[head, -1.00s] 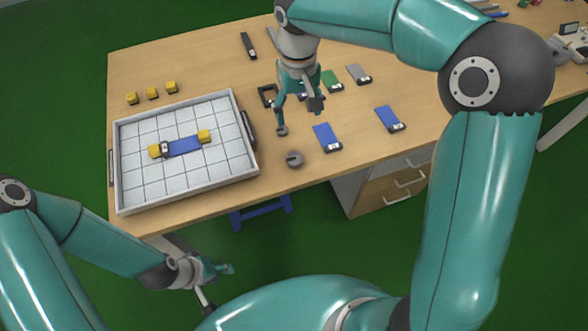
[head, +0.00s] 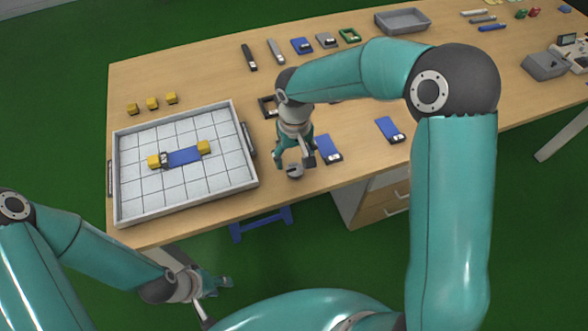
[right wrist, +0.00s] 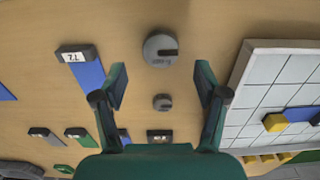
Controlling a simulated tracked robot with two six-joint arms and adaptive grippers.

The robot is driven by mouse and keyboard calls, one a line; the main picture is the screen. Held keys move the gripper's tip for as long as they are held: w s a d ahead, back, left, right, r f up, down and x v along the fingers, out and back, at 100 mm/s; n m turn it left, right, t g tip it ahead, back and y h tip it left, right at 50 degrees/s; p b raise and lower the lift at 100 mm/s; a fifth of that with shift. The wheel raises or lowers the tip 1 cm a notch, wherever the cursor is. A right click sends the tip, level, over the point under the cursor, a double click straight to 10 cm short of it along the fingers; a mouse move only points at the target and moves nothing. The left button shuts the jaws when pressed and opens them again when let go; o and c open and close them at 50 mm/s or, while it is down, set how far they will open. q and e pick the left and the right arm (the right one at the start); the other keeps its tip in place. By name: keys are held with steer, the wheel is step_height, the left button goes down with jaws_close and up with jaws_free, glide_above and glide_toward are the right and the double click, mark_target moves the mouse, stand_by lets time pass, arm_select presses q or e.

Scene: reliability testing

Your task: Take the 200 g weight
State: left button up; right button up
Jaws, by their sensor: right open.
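Two grey slotted disc weights lie on the wooden table: a larger one (right wrist: 160,48) and a smaller one (right wrist: 162,102). The larger has a marking too small to read surely, so I cannot tell which is 200 g. In the head view the larger weight (head: 295,170) shows near the table's front edge, beneath my right gripper (head: 294,163). In the right wrist view this gripper (right wrist: 161,80) is open and empty, with both weights in line with the gap between its fingers. My left gripper (head: 222,284) hangs low in front of the table; its opening is unclear.
A white tiled tray (head: 135,203) stands left, holding a blue board (head: 184,157) between yellow blocks. Several yellow cubes (head: 152,103) lie behind it. A blue board (head: 328,148) lies just right of my right gripper, another (head: 390,130) further right. A grey bin (head: 403,20) is at the back.

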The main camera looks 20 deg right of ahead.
mark_target(295, 166)
steer(key=f, duration=0.4)
steer(key=shift+s, duration=0.2)
steer(key=c, duration=1.3)
steer(key=shift+r, duration=0.1)
